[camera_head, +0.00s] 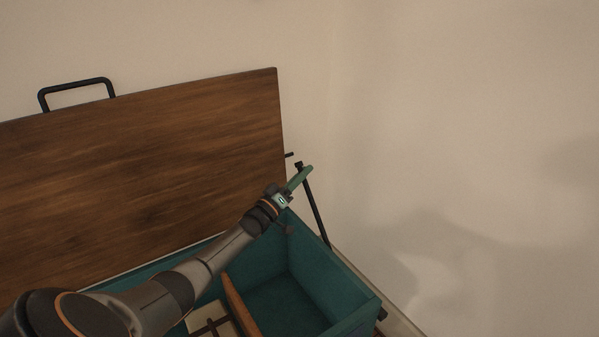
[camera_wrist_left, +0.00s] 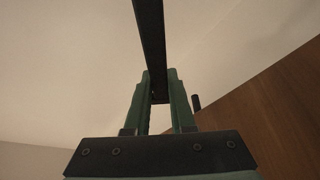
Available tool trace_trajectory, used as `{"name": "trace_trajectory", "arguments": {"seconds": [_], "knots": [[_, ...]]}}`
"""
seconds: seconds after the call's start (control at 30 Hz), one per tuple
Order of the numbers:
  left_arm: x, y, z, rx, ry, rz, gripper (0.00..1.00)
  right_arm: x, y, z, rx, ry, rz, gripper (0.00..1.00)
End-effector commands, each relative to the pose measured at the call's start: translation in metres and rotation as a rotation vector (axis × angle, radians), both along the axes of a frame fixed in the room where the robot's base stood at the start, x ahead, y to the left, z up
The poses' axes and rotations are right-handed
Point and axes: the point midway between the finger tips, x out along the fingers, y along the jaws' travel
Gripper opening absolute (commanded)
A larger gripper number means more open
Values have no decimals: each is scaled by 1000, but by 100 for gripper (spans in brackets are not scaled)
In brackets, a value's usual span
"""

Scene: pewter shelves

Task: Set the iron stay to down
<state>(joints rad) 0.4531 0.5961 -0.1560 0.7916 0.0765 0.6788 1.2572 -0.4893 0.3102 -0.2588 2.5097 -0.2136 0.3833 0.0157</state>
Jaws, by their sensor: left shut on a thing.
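The iron stay (camera_head: 316,210) is a thin dark bar standing tilted at the right end of the teal chest, its top leaning left toward the lid. My left gripper (camera_head: 304,172) is shut on the stay near its upper end. In the left wrist view the stay (camera_wrist_left: 150,35) runs down from the top edge to between the green fingers (camera_wrist_left: 159,85). A short dark peg (camera_head: 289,155) sticks out of the lid's side edge, just beside the stay's top; in the wrist view the peg (camera_wrist_left: 196,103) looks apart from the stay. My right gripper is not in view.
The brown wooden lid (camera_head: 150,180) stands raised, with a black handle (camera_head: 77,82) on its top edge. The open teal chest (camera_head: 345,322) has a wooden divider (camera_head: 240,305) and a pale patterned item (camera_head: 205,318) inside. A bare wall is behind and right.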

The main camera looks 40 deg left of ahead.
Motion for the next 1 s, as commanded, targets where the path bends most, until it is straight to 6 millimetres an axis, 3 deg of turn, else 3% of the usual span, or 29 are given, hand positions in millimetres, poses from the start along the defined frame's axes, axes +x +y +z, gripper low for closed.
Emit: {"name": "trace_trajectory", "arguments": {"seconds": [0.1,0.4,0.7,1.0], "knots": [[-5,-16,16,74,-18,-2,0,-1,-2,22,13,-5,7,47],[-19,-63,40,290,-83,-2,0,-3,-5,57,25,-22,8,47],[-29,-98,47,448,-128,-1,0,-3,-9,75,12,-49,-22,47],[-33,-112,48,508,-146,0,0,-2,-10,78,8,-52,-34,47]]}}
